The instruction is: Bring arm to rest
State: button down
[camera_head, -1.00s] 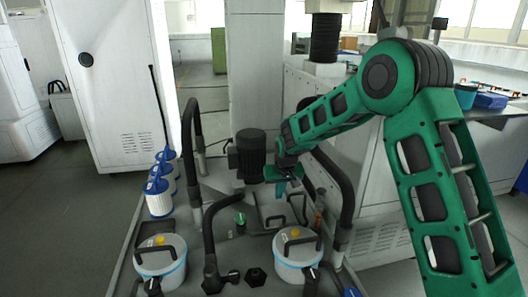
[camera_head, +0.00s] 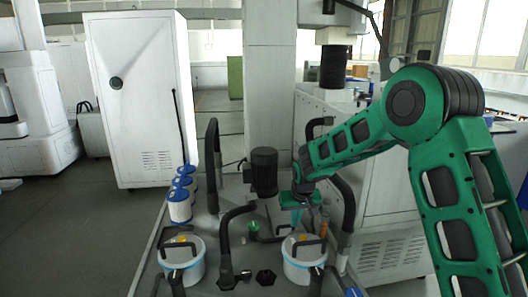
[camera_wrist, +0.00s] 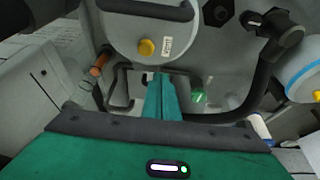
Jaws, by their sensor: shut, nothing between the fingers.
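My green arm reaches in from the right in the head view, bent at a high elbow and sloping down to the left. My gripper (camera_head: 297,208) hangs over the grey tray of the filter unit, just right of the dark motor (camera_head: 264,172). In the wrist view my gripper (camera_wrist: 161,85) shows as two teal fingers pressed together, with nothing held. Past the fingertips is a white canister (camera_wrist: 178,30) with a yellow knob. A green cap (camera_wrist: 197,97) lies beyond the fingers to the right.
Two white canisters with handles stand at the front, one left (camera_head: 183,262) and one right (camera_head: 303,262). Thick black hoses (camera_head: 213,150) rise around the tray. White filter cartridges (camera_head: 180,207) line its left edge. A white cabinet (camera_head: 135,100) stands behind left. The floor at left (camera_head: 70,230) is clear.

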jog(key=s+d+r+m, duration=0.1)
jog(key=s+d+r, duration=0.65)
jog(key=s, duration=0.25)
jog(key=s+d+r, duration=0.7)
jog(key=s+d, duration=0.1)
jog(key=s, duration=0.3)
jog(key=s+d+m+g, duration=0.1)
jog(key=s+d, duration=0.3)
jog(key=s, duration=0.5)
jog(key=s+d+f+m+g, duration=0.1)
jog(key=s+d+m, duration=0.2)
jog(key=s, duration=0.7)
jog(key=s+d+m+g, duration=0.2)
jog(key=s+d+m, duration=0.1)
jog(key=s+d, duration=0.4)
jog(key=s, duration=0.2)
jog(key=shift+s+d+f, duration=0.2)
jog(key=shift+s+f, duration=0.1)
